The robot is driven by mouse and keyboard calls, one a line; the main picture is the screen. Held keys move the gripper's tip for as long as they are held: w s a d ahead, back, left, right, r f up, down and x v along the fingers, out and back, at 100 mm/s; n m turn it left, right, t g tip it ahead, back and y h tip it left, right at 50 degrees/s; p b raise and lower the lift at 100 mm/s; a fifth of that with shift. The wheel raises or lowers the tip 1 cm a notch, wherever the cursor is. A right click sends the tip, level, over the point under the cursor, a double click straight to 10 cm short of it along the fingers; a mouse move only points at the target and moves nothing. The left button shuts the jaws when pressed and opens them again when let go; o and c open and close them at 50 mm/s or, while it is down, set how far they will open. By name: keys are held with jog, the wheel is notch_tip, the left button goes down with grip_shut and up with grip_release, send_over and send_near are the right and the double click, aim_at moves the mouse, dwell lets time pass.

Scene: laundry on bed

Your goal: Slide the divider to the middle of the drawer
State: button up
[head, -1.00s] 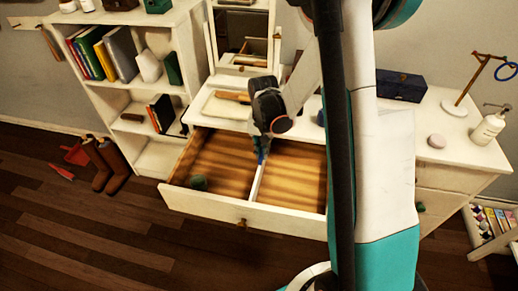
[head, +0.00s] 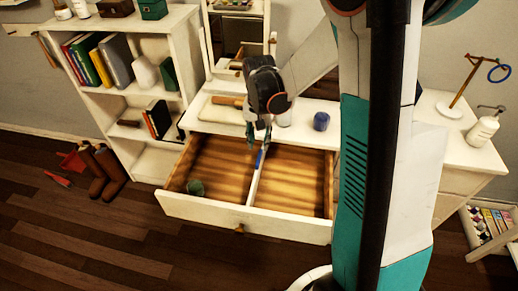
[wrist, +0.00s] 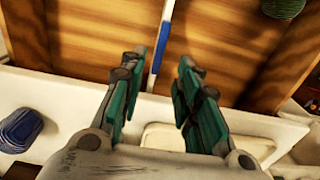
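The divider (head: 253,187) is a thin white strip with a blue section, running front to back in the open drawer (head: 200,208). It stands near the middle of the drawer's width, with wooden floor on both sides. In the wrist view the divider (wrist: 158,45) lies between the lines of my two fingers. My gripper (head: 259,143) is over the back part of the drawer; in the wrist view my gripper (wrist: 158,75) has its teal fingers spread apart with nothing clamped. I cannot tell how far the fingertips are above the divider.
A green ribbed object (head: 196,188) sits in the drawer's front left. A blue object (head: 321,121) and a cream item (head: 222,112) are on the dresser top behind the drawer. A bookshelf (head: 135,88) stands at left. The drawer's right compartment looks empty.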

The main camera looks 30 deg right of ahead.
jog(key=shift+r, duration=2.3)
